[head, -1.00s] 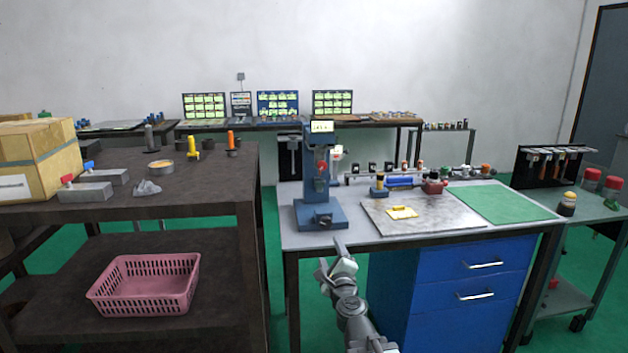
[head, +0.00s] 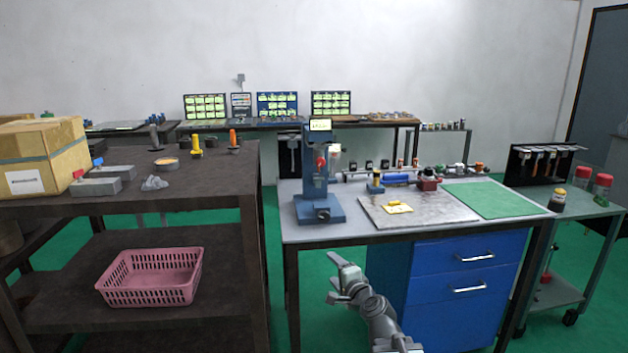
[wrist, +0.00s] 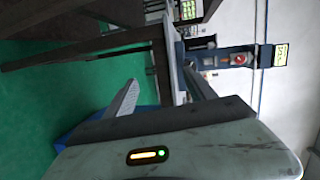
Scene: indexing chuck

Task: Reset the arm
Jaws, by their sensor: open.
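My gripper (head: 340,283) is in front of the workbench, below the level of its top and left of the blue drawers. Its fingers are apart and nothing is between them. In the wrist view my gripper (wrist: 162,95) shows its two fingers spread, with green floor and the bench edge beyond. The blue press-like machine (head: 319,180) stands on the left part of the bench top, apart from my gripper. It also shows sideways in the wrist view (wrist: 222,57).
The workbench carries a metal plate (head: 425,216) and a green mat (head: 490,200). Blue drawers (head: 465,270) are under it. A dark shelf (head: 215,180) stands to the left, with a pink basket (head: 150,278) on its lower board. Green floor (head: 308,290) lies between them.

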